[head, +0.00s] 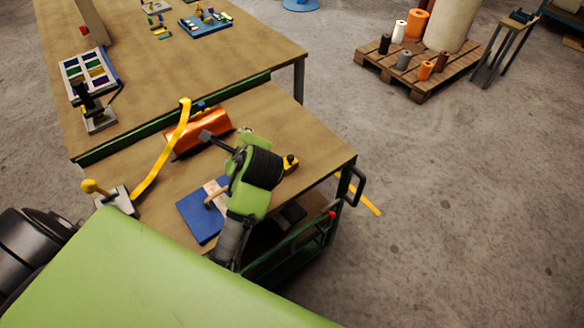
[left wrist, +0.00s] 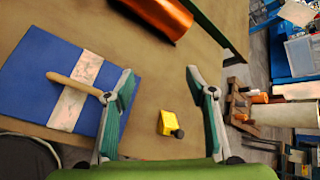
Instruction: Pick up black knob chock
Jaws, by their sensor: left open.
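The black knob chock (head: 291,164) is a small yellow block with a black knob. It sits on the near wooden table, just right of my left arm in the head view. In the left wrist view the chock (left wrist: 167,122) lies between and below the spread fingers of my left gripper (left wrist: 160,84), its knob toward the lower right. My left gripper is open and empty, with no visible contact with the chock. In the head view the arm's wrist hides its fingers. My right gripper is not in view.
A blue mat (head: 194,222) with a wooden-handled tool lies left of the chock. An orange foil roll (head: 203,130) and yellow strip (head: 162,160) lie behind. A grey block with a yellow knob (head: 94,186) stands at left. Table is bare around the chock; its right edge is near.

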